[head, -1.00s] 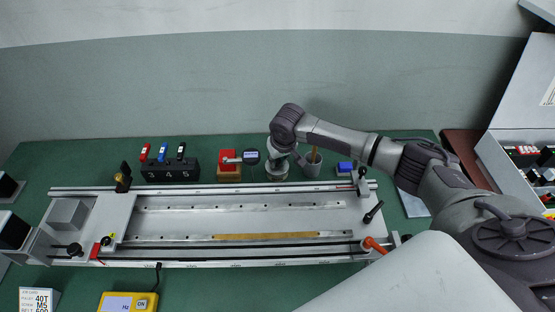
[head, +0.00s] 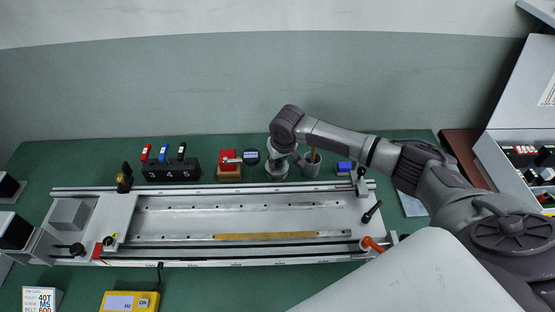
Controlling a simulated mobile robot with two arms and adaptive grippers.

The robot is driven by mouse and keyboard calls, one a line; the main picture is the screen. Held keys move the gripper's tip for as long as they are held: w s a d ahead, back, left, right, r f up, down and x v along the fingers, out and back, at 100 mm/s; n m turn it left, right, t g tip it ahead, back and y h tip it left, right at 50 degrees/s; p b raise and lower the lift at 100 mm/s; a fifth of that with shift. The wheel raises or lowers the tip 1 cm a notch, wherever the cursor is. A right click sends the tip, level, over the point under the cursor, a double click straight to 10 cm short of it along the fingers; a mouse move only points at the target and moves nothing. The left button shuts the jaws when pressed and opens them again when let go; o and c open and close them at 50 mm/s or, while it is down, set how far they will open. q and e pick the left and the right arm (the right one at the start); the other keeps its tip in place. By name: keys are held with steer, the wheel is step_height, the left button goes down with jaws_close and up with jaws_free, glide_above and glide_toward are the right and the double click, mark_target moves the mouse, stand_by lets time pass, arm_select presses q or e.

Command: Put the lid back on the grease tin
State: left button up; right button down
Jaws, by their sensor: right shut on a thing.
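My right gripper (head: 284,152) points down behind the rail, at the back middle of the bench. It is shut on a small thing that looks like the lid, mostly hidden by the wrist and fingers. The silvery round grease tin (head: 277,173) stands directly below it, partly covered by the gripper. From here I cannot tell whether the lid touches the tin's rim. My left gripper is not in view.
A grey cup (head: 312,169) with a wooden-handled tool stands just right of the tin. A red-topped block with a dial gauge (head: 229,170) is to the left. The long aluminium gantry (head: 240,213) lies in front. A blue block (head: 344,167) sits farther right.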

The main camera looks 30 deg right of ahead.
steer(key=shift+p, duration=0.4)
steer(key=shift+f+p, duration=0.15)
steer(key=shift+p, duration=0.6)
stand_by(1.4)
steer(key=shift+c, duration=2.2)
jaws_free()
steer(key=shift+r+p, duration=3.55)
steer(key=shift+p, duration=0.45)
